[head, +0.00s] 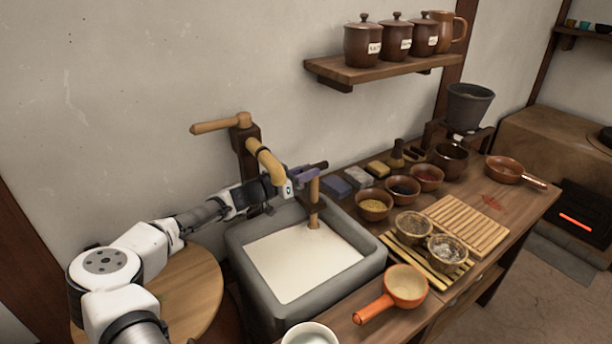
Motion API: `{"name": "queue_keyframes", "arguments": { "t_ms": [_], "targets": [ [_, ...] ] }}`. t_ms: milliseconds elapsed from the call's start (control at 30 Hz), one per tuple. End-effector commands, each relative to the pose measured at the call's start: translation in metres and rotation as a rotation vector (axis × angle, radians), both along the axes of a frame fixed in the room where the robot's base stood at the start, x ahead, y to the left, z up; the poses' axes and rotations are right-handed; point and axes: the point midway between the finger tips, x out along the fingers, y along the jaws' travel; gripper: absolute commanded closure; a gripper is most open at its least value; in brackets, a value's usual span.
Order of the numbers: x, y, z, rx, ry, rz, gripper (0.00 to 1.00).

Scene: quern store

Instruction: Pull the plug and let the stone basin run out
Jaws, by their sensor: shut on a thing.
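The grey stone basin (365,273) stands left of the worktop, holding pale, milky liquid (302,265) that covers its floor. A light wooden rod, the plug's handle (314,216), stands upright near the basin's back right corner, and its lower end meets the liquid. My gripper (314,178) reaches in from the left over the basin's back edge and is shut on the top of this handle. The plug's lower end and the drain are hidden under the liquid.
A wooden spout (266,162) with a side lever hangs behind the basin, close to my wrist. A shelf with jars (385,68) is above. A round wooden top (190,290) stands left.

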Motion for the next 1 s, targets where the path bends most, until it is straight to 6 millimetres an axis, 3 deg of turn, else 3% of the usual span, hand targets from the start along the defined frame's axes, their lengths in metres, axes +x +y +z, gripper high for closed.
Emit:
{"name": "queue_keyframes", "arguments": {
  "t_ms": [33, 300, 333, 500, 833, 1000],
  "targets": [
    [-0.001, -0.001, 0.009, -0.004, -0.001, -0.003, 1.00],
    [0.000, -0.001, 0.009, -0.007, -0.003, -0.005, 1.00],
    [0.000, -0.002, 0.010, -0.008, -0.003, -0.005, 0.75],
    [0.000, -0.001, 0.009, -0.005, -0.003, -0.004, 0.56],
    [-0.003, 0.004, 0.006, -0.002, 0.000, -0.001, 0.56],
    [-0.018, 0.026, 0.005, -0.002, -0.002, 0.003, 0.56]
  ]
}}
